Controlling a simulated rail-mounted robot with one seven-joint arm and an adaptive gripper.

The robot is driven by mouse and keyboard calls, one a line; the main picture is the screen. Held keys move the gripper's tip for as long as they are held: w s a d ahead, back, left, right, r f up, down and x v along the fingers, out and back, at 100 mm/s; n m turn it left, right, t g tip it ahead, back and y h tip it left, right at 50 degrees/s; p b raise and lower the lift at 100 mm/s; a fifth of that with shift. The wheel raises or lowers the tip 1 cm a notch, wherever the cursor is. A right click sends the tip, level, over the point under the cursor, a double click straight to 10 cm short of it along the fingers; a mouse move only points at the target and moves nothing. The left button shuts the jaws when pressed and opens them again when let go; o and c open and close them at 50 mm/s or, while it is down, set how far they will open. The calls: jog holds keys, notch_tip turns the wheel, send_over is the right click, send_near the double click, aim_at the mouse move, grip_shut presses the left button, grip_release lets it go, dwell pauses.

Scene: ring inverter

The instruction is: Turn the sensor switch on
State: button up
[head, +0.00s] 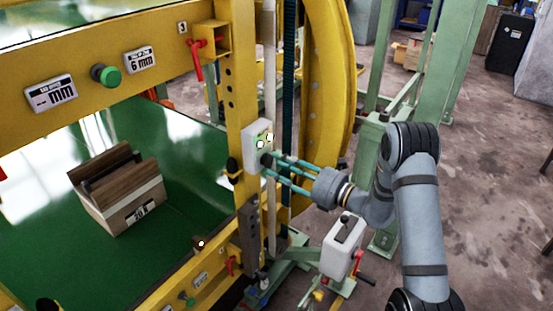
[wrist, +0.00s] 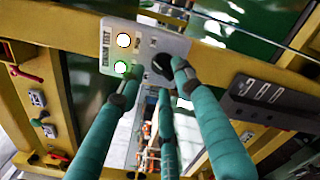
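The sensor switch is a black rotary knob (wrist: 162,66) on a light grey control box (head: 252,150), which is fixed to a yellow post. The box (wrist: 150,40) also shows in the wrist view, with two lit round lamps, one white and one green-rimmed, beside the knob. My gripper (head: 274,167) has three teal fingers pointing at the lower part of the box. In the wrist view my gripper (wrist: 155,85) has its fingers spread apart with nothing clamped between them. The right fingertip is right beside the knob; I cannot tell whether it touches.
A yellow machine frame (head: 240,80) surrounds the box, with a large yellow ring (head: 325,90) behind. A wooden block (head: 117,188) lies on the green bed (head: 185,225). Another grey switch box (head: 342,245) stands below my arm. Open floor (head: 490,190) lies at right.

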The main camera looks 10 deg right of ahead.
jog(key=shift+x, duration=0.9)
jog(key=c, duration=0.3)
grip_shut()
